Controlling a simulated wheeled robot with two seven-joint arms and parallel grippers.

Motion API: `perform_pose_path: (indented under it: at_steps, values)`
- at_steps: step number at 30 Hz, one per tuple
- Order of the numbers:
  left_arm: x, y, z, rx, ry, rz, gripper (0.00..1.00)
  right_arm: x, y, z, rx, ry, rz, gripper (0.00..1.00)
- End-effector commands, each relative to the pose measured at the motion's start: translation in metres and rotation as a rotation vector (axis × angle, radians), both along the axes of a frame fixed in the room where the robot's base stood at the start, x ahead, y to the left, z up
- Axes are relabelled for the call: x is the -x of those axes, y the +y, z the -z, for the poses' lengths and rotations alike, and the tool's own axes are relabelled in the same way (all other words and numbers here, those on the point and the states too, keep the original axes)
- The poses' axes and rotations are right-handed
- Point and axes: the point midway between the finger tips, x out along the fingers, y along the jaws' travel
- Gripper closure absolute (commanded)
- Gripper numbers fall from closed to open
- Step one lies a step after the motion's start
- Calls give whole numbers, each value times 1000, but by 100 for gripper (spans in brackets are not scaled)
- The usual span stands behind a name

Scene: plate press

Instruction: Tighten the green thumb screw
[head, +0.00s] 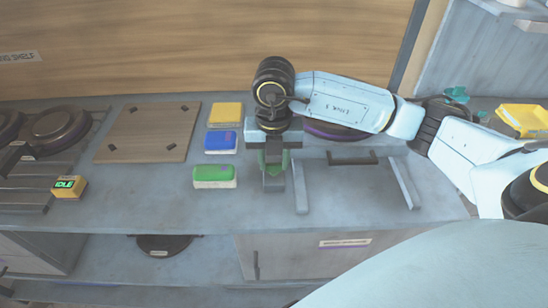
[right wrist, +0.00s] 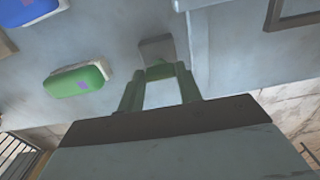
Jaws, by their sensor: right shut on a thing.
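My right gripper (head: 273,160) points down over a grey block (head: 273,184) on the worktop. Its fingers (right wrist: 160,88) look greenish in the right wrist view and are shut on a small green piece (right wrist: 159,70), which I take for the green thumb screw. This piece sits at the grey block (right wrist: 157,48). The fingers hide most of the screw, so I cannot tell how far it is turned in. My left gripper is not in view.
Green (head: 214,176), blue (head: 221,141) and yellow (head: 226,113) blocks lie left of my gripper. A wooden board (head: 148,133) and a box reading IDLE (head: 69,187) are farther left. A grey rail (head: 300,188) and a dark handle (head: 352,158) are to the right.

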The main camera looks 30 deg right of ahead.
Motion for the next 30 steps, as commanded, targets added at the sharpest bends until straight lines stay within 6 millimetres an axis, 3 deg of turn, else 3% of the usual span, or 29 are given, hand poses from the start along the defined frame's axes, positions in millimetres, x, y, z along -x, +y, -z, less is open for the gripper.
perform_pose_path:
  at_steps: [9, 10, 14, 24, 30]
  values:
    - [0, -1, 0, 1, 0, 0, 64, -1, 0, -1, 0, -2, 5, 88]
    - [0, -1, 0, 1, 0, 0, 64, -1, 0, -1, 0, -2, 5, 62]
    - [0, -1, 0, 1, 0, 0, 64, -1, 0, 0, 0, -2, 4, 45]
    - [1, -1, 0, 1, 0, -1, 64, 0, 0, -3, 0, -1, 2, 44]
    - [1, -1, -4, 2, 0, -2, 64, -1, 0, -32, 0, -6, 1, 44]
